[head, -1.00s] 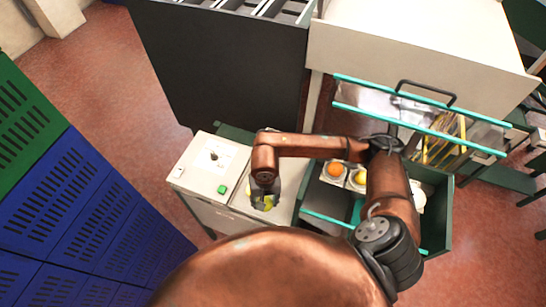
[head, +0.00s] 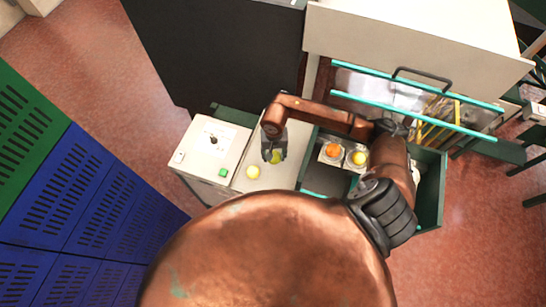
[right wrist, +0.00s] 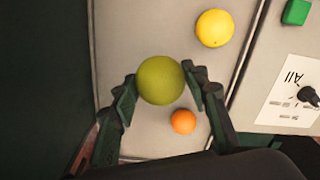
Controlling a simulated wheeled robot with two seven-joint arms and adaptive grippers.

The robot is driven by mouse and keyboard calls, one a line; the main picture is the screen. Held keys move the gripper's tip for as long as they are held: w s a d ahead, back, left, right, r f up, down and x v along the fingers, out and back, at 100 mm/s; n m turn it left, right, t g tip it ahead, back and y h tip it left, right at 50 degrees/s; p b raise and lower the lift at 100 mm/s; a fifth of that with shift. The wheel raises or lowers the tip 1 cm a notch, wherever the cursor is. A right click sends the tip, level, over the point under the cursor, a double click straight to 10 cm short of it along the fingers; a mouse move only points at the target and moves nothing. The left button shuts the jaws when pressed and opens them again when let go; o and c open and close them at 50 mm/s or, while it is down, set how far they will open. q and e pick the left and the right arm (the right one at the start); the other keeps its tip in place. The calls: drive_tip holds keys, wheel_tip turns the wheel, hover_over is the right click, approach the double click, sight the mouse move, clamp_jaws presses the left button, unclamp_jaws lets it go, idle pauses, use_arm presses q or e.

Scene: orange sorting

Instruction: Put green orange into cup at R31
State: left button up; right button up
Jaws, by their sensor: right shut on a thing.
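The green orange (head: 277,157) is held in my right gripper (head: 272,154), over the white table. In the right wrist view the green orange (right wrist: 161,80) sits between the two fingers of the gripper (right wrist: 164,95). In the head view, two pale cups stand in the dark green bin: one holds an orange fruit (head: 333,151), the other a yellow fruit (head: 359,158). I cannot read any label saying which cup is R31. My left gripper is not in view.
A yellow orange (head: 253,172) lies on the white table top (head: 262,184), and a small orange fruit (right wrist: 183,122) shows below the held one. A control panel with a green button (head: 223,172) is at left. The green bin's wall (head: 430,190) borders the right side.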

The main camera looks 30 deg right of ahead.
drive_tip(key=w+f, duration=0.1)
drive_tip(key=w+f+b, duration=0.1)
drive_tip(key=f, duration=0.1)
drive_tip(key=shift+d, duration=0.4)
drive_tip(key=shift+w+f, duration=0.1)
drive_tip(key=shift+w, duration=0.05)
drive_tip(key=f, duration=0.1)
drive_tip(key=f+b, duration=0.1)
drive_tip(key=f, duration=0.1)
drive_tip(key=shift+w+d, duration=0.15)
drive_tip(key=shift+w, duration=0.05)
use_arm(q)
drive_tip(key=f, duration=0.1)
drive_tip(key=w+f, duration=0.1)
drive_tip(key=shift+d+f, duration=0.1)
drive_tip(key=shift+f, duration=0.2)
use_arm(e)
drive_tip(key=shift+d+f, duration=0.1)
drive_tip(key=shift+f, duration=0.15)
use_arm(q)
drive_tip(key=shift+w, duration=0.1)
use_arm(e)
drive_tip(key=shift+w+f, duration=0.1)
drive_tip(key=shift+f, duration=0.05)
drive_tip(key=o, duration=0.7)
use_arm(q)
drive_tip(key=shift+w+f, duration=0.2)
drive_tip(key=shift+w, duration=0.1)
use_arm(e)
drive_tip(key=o, duration=0.5)
